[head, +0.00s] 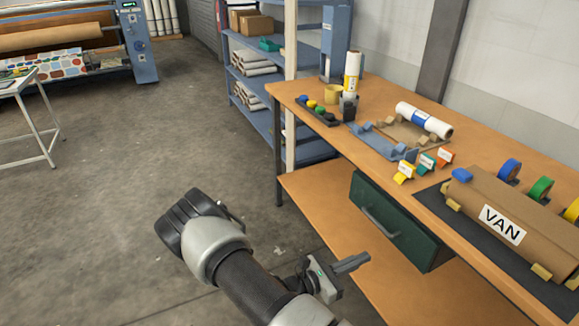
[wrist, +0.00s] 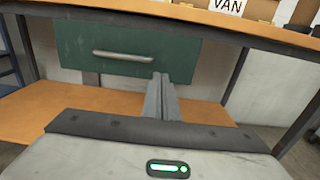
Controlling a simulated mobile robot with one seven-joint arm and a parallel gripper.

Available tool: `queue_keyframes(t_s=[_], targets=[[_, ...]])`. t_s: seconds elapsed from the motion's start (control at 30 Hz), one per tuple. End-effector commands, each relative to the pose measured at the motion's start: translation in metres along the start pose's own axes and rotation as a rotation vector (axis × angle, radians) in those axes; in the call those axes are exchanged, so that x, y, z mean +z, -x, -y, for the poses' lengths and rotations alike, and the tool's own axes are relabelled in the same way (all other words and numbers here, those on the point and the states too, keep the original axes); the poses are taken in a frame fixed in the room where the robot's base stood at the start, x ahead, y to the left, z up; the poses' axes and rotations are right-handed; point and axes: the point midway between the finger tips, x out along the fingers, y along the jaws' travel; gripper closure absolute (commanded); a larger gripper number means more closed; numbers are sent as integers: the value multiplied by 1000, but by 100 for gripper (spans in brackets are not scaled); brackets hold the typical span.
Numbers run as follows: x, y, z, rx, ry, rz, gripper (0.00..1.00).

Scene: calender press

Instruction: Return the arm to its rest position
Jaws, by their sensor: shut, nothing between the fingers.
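My gripper (head: 350,264) is in front of the wooden workbench, below the level of its top and left of the green drawer (head: 394,222) in the head view. In the wrist view the gripper fingers (wrist: 160,98) are pressed together with nothing between them. Beyond them is the closed green drawer (wrist: 120,55) with its grey handle (wrist: 122,57). The gripper appears apart from the drawer. My arm is bent, with its elbow out over the concrete floor.
A lower wooden shelf (head: 325,215) sits below. Open floor (head: 110,220) lies left. A white table (head: 25,85) and blue shelving (head: 262,100) stand farther back.

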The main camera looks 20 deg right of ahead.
Motion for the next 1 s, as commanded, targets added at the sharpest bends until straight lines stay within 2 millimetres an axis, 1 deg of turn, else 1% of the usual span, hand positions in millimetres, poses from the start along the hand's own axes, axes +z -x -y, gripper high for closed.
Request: queue_keyframes(t_s=[0.07, 0.17, 0.27, 0.37, 0.57, 0.7, 0.87, 1.0], targets=[[2, 0, 0, -9, -10, -6, 100], [14, 4, 2, -61, -64, -37, 100], [35, 12, 8, -165, -170, -105, 100], [61, 24, 18, -302, -308, -198, 100], [112, 57, 37, -559, -588, -407, 100], [148, 83, 48, -709, -780, -563, 100], [192, 114, 58, -853, -999, -747, 100], [231, 142, 67, -946, -1188, -914, 100]])
